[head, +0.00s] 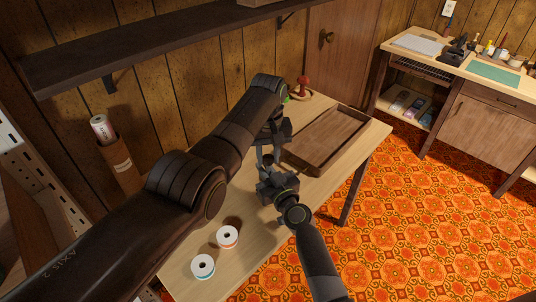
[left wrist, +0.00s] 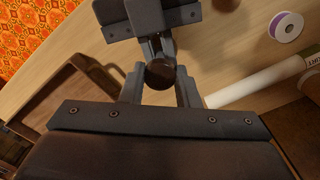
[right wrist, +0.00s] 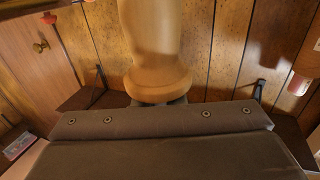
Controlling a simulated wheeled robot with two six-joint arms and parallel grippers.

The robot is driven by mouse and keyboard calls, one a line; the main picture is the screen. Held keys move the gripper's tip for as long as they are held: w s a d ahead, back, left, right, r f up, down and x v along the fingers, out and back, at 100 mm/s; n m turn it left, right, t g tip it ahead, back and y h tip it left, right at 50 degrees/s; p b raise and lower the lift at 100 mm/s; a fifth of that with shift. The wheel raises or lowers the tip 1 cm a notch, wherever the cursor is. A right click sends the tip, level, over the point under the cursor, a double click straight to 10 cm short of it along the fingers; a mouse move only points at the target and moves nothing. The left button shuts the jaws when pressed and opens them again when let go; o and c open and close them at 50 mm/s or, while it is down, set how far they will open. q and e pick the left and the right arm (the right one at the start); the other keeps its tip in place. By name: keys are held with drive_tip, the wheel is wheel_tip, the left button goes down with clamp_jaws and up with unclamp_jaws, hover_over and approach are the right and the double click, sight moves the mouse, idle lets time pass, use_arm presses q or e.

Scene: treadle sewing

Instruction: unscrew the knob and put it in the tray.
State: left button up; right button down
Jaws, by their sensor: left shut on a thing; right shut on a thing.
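The dark round knob (left wrist: 160,74) sits between the fingers of my left gripper (left wrist: 160,88), which is shut on it. In the head view my left gripper (head: 266,152) points down over the table, just above my right gripper (head: 268,178). My right gripper is shut on a tan turned wooden piece (right wrist: 155,45) with a flared collar, large in the right wrist view; its fingertips are mostly hidden. I cannot tell whether knob and wooden piece are still joined. The brown wooden tray (head: 345,150) lies on the table right of both grippers and looks empty.
Two thread spools (head: 203,266) stand at the table's front. A red-topped item (head: 303,86) stands at the back by the wall. A dark shelf (head: 160,45) hangs above my left arm. A side bench (head: 470,65) stands beyond the orange carpet.

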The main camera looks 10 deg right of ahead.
sight(268, 157)
use_arm(q)
drive_tip(key=n, duration=0.4)
drive_tip(key=shift+n, duration=0.4)
drive_tip(key=n, duration=0.7)
drive_tip(key=shift+r+n, duration=0.1)
drive_tip(key=shift+n, duration=0.2)
drive_tip(key=n, duration=0.4)
drive_tip(key=shift+w+r, duration=0.1)
drive_tip(key=shift+r, duration=0.15)
drive_tip(key=shift+r, duration=0.85)
drive_tip(key=shift+r, duration=2)
use_arm(e)
drive_tip(key=c, duration=1.4)
unclamp_jaws()
